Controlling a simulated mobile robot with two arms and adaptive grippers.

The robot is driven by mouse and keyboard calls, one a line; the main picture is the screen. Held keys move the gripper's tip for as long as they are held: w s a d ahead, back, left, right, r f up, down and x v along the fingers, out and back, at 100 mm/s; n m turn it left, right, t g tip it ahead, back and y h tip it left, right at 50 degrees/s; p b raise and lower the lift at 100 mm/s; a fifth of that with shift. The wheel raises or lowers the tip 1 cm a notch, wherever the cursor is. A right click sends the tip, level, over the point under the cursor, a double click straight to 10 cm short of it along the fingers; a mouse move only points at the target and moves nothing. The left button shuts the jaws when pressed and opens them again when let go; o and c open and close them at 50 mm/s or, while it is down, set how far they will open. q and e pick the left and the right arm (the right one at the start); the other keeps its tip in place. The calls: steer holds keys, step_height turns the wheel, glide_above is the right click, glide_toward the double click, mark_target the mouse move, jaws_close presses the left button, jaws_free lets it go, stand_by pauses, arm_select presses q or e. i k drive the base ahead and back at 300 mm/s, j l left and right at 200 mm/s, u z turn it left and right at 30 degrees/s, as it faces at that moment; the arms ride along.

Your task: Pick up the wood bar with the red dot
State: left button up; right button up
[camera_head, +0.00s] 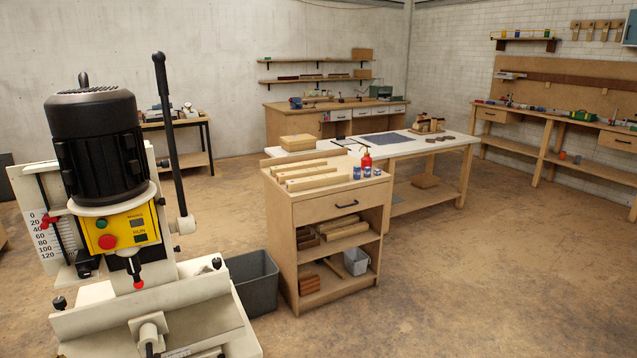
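Several pale wood bars (312,182) lie side by side on top of a wooden cabinet (347,202) in the middle of the view. I cannot make out a red dot on any of them at this distance. More wood pieces (343,231) lie on the cabinet's open shelves. Neither of my grippers is in view.
A large machine with a black motor (95,140) fills the left foreground. A grey bin (254,284) stands between it and the cabinet. A red bottle (366,162) and blue cans stand beside the bars. A white-topped table (455,140) is behind. Floor at right is clear.

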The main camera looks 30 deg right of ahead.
mark_target(281, 178)
steer(key=i+l, duration=0.3)
steer(key=i+l+u, duration=0.1)
steer(key=i+l, duration=0.2)
steer(key=l, duration=0.2)
steer(key=i+l, duration=0.25)
steer(key=l, duration=0.15)
steer(key=i+l+u, duration=0.1)
steer(key=i+l, duration=0.2)
steer(key=l, duration=0.15)
steer(key=i+l, duration=0.25)
steer(key=l, duration=0.15)
